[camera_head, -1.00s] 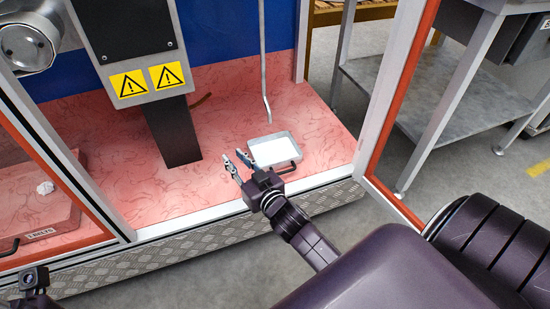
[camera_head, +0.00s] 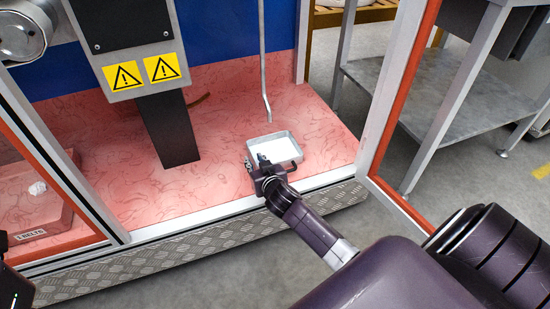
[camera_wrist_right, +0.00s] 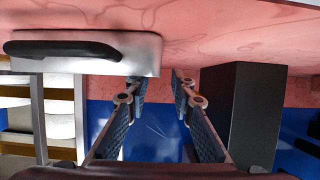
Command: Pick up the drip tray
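The drip tray (camera_head: 289,138) is a shallow metal tray with a pale inside. It lies on the red cabinet floor below a thin hanging pipe. My right gripper (camera_head: 256,161) is at the tray's near left corner and partly covers its near side. In the right wrist view the tray's metal wall (camera_wrist_right: 145,52) and black handle (camera_wrist_right: 65,48) show at upper left. There the fingers of my right gripper (camera_wrist_right: 158,80) stand apart with a gap between them, the left one close by the tray's end. I cannot tell whether they touch it.
A dark post (camera_head: 171,130) with a warning-labelled box (camera_head: 142,72) stands left of the tray. The thin pipe (camera_head: 265,80) ends just above it. An orange-edged door frame (camera_head: 395,110) is on the right. A red case (camera_head: 30,205) sits at left.

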